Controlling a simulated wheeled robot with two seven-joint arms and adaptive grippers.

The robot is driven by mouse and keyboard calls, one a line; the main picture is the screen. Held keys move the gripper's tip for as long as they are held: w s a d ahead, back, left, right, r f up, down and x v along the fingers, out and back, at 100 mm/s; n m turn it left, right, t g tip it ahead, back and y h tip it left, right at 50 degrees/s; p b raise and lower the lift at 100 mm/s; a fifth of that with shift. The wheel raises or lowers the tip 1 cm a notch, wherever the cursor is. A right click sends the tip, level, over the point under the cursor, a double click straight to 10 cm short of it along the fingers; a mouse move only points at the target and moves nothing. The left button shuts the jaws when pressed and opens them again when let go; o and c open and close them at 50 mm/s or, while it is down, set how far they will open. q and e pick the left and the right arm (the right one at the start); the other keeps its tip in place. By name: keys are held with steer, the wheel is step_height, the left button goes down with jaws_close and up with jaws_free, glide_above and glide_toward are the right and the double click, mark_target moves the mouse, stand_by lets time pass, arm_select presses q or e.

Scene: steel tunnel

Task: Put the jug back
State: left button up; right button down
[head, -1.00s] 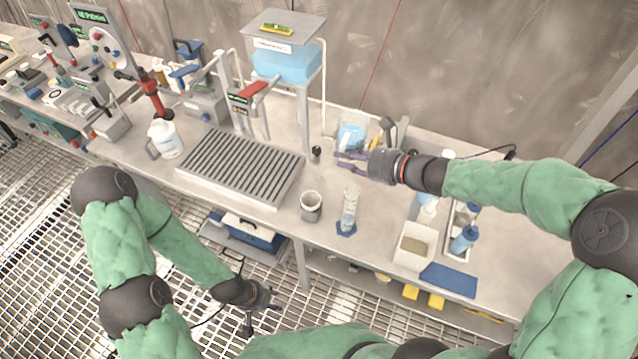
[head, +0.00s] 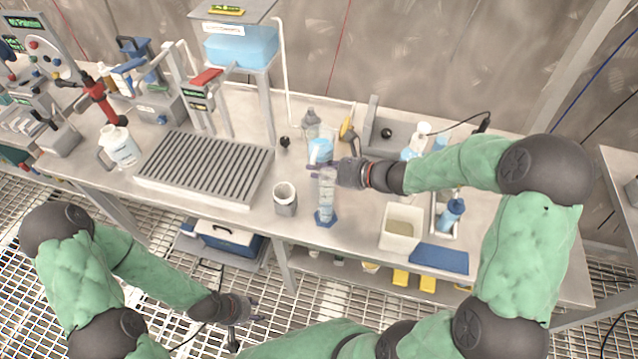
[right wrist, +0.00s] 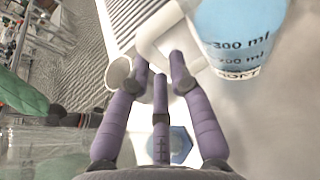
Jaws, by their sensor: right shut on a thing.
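The jug (head: 320,151), clear with blue liquid, is at mid-bench in the head view. In the right wrist view the jug (right wrist: 240,25) shows "300 ml" and "200 ml" marks, cut off at the top edge. My right gripper (head: 345,172) is shut on the jug's pale handle (right wrist: 165,35), its purple fingers around it. Whether the jug's bottom touches the bench is not clear. My left gripper (head: 248,322) hangs low over the grating in front of the bench, fingers spread and empty.
A tall graduated cylinder (head: 326,196) on a blue hexagonal base stands just in front of the jug. A grey cup (head: 285,199) is left of it. A grey bottle (head: 310,122) is behind. A slatted rack (head: 203,168) and white jug (head: 120,148) are left; a white bin (head: 401,230) right.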

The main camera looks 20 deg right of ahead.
steer(key=shift+f+b, duration=1.1)
steer(key=shift+f, duration=1.4)
steer(key=shift+f, duration=0.1)
steer(key=shift+f, duration=0.15)
steer(key=c, duration=1.1)
jaws_free()
